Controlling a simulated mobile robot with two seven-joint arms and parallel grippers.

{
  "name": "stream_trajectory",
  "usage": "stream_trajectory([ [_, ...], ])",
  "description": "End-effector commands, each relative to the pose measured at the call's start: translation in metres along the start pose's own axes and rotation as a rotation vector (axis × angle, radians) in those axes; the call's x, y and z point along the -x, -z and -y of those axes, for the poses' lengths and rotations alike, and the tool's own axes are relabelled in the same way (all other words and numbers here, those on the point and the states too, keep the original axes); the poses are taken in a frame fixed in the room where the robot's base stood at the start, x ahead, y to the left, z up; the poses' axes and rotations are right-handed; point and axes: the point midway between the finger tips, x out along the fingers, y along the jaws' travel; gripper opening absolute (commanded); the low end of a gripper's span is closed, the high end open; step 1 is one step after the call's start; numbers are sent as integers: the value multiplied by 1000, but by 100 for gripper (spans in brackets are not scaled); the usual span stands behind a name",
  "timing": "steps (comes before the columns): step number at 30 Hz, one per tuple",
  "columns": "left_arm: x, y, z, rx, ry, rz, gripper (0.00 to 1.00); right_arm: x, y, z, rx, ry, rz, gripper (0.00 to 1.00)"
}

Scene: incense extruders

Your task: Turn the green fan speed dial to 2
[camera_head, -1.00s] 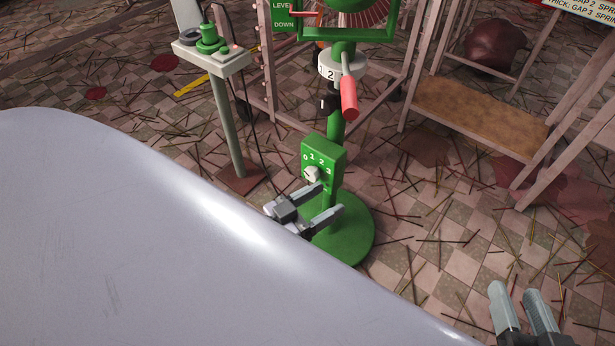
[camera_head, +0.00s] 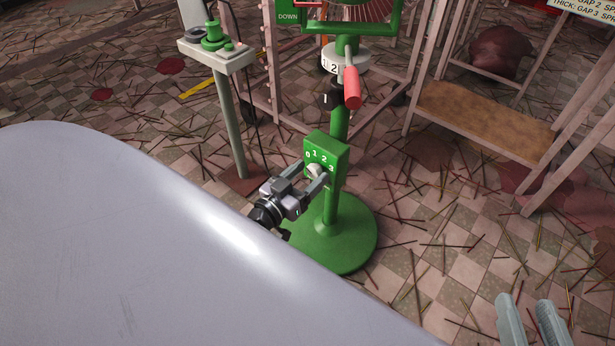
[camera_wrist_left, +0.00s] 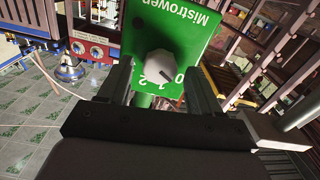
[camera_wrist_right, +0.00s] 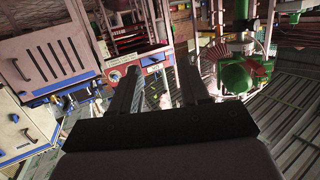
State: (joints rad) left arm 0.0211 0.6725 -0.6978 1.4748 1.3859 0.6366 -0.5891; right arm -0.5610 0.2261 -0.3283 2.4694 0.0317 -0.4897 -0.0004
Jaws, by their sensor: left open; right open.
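The left wrist view shows the dial (camera_wrist_left: 160,65) between the fingertips (camera_wrist_left: 158,72), upside down; contact cannot be told. The dial's dark mark points toward the 0 and 1 side, but the exact setting is unclear. My right gripper (camera_head: 526,305) is open and empty at the lower right, away from the fan.
The fan's round green base (camera_head: 345,240) stands on a tiled floor littered with sticks. A red-handled lever (camera_head: 352,88) is higher on the stand. A post with a small green-topped platform (camera_head: 216,52) is at left, a wooden rack (camera_head: 480,118) at right.

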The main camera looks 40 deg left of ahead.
Motion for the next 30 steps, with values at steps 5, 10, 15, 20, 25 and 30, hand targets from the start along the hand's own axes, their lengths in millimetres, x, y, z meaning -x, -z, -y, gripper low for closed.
stream_trajectory([
  [5,-1,0,0,0,-1,2,64,0,1,0,4,-2,-4,46],
  [10,-1,0,0,0,-1,1,41,0,1,0,3,-2,-4,46],
  [15,-1,0,0,0,0,1,8,0,1,0,3,-1,-4,46],
  [20,-1,1,0,-8,0,1,8,1,3,0,-1,1,-2,46],
  [25,-1,2,-1,-54,1,2,8,1,4,3,-25,14,18,46],
  [30,-1,4,-2,-153,2,4,8,-9,3,8,-96,34,63,46],
])
